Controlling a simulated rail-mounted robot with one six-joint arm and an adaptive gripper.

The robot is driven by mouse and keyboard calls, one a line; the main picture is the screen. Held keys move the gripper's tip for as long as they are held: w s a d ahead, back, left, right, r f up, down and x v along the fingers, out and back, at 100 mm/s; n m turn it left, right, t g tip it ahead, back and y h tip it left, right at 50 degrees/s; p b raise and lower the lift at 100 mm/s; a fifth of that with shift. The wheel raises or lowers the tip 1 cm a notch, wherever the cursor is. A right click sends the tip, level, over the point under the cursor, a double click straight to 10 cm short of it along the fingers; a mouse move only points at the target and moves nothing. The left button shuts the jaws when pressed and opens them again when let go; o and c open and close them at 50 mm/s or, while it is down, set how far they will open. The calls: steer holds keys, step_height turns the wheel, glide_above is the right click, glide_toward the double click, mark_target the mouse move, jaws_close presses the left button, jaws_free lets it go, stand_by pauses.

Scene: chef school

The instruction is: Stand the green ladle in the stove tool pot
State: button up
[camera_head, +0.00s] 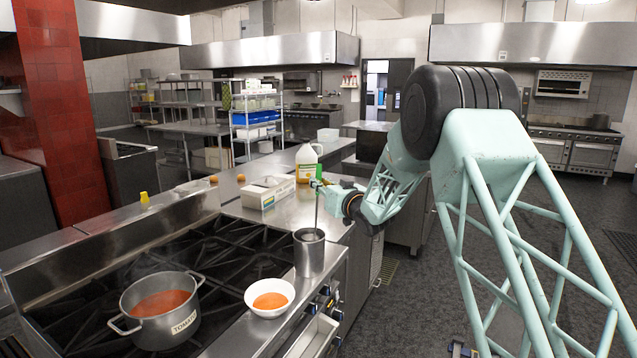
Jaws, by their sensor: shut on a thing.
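The green ladle (319,171) hangs upright, with its green handle up and its thin metal shaft running down. My gripper (320,184) is shut on the green handle. The stove tool pot (309,256) is a grey metal cylinder at the right front edge of the stove, below my gripper. The ladle's shaft reaches down to the pot's mouth, and its lower end seems to be inside the rim. The ladle's bowl is hidden, so how deep it sits cannot be told.
A white bowl of orange soup (269,297) stands left of and nearer than the tool pot. A large pot labelled tomato (162,311) sits on the black burners. A carton (267,192) and a jug (306,163) stand on the steel counter behind.

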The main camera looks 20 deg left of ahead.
mark_target(317, 203)
steer(key=shift+s+a+f+b, duration=0.1)
steer(key=shift+s+f+b, duration=0.05)
steer(key=shift+f+b, duration=0.95)
steer(key=shift+s+d+f+b, duration=0.15)
steer(key=shift+f+b, duration=0.5)
steer(key=shift+f, duration=0.85)
steer(key=shift+s+a+f+b, duration=0.15)
steer(key=shift+f+b, duration=0.75)
steer(key=shift+f, duration=0.4)
steer(key=o, duration=0.9)
steer(key=v, duration=1.2)
steer(key=shift+s, duration=0.1)
